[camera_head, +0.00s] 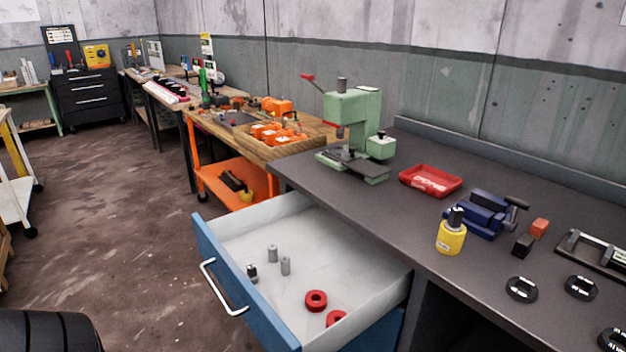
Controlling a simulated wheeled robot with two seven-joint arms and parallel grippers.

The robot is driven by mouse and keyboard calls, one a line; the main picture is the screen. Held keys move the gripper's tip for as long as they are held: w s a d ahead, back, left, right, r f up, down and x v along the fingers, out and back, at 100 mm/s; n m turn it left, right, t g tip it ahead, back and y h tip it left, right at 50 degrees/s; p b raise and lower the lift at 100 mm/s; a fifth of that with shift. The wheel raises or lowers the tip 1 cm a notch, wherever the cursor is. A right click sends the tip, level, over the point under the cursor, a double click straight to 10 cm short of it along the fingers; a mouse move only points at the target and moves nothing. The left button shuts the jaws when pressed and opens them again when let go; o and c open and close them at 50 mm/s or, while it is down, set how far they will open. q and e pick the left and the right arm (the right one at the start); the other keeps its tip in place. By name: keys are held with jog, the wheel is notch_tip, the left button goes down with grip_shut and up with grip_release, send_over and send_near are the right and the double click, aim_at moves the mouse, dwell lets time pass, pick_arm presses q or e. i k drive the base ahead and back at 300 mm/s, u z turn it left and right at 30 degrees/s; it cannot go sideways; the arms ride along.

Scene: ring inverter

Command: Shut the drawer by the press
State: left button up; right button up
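A drawer with a blue front (243,288) and a white inside stands pulled out from under the dark bench, below and left of the press. Its silver bar handle (221,288) is on the front, facing left. The green press (352,120) with a red-tipped lever stands upright on the bench, behind the drawer. Neither of my grippers shows in the head view.
On the bench (400,230) are a red tray (431,181), a blue vise (487,214), a yellow cylinder (451,238) and several black rings (521,288). An orange-framed bench (235,180) stands beyond the drawer. The floor (110,220) left of the drawer is clear.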

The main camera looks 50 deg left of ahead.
aim_at(359, 279)
jog(key=u, duration=2.05)
jog(key=k, duration=0.5)
jog(key=z, duration=0.7)
jog(key=i, duration=0.6)
jog(key=u, duration=0.35)
